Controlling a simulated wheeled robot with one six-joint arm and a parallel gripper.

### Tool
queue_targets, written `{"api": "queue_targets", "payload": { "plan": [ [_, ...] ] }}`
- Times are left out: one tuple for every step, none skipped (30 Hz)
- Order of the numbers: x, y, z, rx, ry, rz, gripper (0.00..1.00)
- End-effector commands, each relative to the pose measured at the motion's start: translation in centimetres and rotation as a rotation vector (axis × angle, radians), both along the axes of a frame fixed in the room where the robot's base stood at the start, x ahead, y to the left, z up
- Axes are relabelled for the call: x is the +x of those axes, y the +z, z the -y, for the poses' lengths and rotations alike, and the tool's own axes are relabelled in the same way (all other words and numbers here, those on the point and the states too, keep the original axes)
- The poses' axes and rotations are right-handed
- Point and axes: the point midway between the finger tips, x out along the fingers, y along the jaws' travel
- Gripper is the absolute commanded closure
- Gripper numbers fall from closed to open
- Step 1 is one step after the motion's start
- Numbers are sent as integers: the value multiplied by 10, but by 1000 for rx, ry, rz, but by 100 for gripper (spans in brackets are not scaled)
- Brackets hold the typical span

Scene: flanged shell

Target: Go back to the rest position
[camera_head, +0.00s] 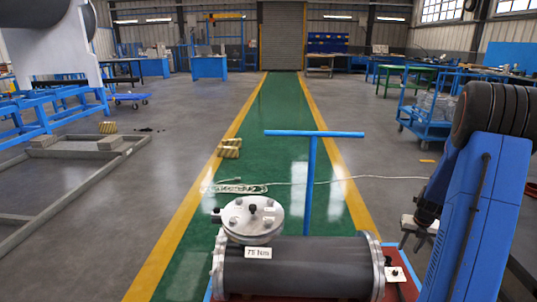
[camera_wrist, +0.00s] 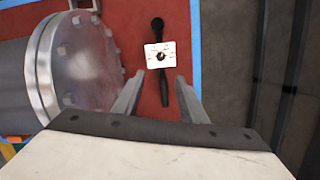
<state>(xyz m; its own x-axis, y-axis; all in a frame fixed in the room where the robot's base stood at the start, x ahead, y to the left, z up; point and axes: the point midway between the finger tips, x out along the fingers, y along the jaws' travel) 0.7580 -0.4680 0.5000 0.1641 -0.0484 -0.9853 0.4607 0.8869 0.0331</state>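My gripper (camera_head: 416,238) hangs above the right end of the red cart top, apart from the things on it. In the wrist view its two fingers (camera_wrist: 159,98) are spread with nothing held between them. Beyond the fingertips a black-handled item with a white tag (camera_wrist: 161,55) lies on the red surface. The white tag (camera_head: 394,273) also shows in the head view, right of the shell's end. The dark flanged shell (camera_head: 300,270) lies on its side, with a round bolted metal cover (camera_head: 253,215) on top at its left.
The red cart top (camera_wrist: 117,10) has a blue rim (camera_wrist: 195,40). A blue T-shaped handle (camera_head: 312,134) rises behind the shell. A pale rope (camera_head: 235,187) lies on the green lane. A blue trolley (camera_head: 428,125) stands at right, a grey floor frame (camera_head: 60,205) at left.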

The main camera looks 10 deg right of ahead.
Motion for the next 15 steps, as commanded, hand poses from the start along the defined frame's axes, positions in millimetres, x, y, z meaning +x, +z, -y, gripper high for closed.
{"api": "queue_targets", "payload": {
  "plan": [
    [1,6,-4,-6,25,2,62],
    [2,10,-8,-11,51,3,62],
    [3,17,-15,-19,94,5,62],
    [3,24,-21,-28,135,5,62],
    [4,31,-29,-36,182,5,62],
    [4,42,-39,-50,252,7,62],
    [5,50,-48,-63,309,8,62],
    [5,58,-57,-74,369,9,62],
    [4,69,-69,-90,449,8,62],
    [3,77,-78,-103,508,10,62],
    [2,85,-86,-116,568,10,62],
    [0,95,-99,-132,646,10,62],
    [-1,103,-107,-144,704,10,62],
    [-3,110,-116,-157,763,10,62],
    [-6,120,-128,-175,841,10,62]
  ]
}}
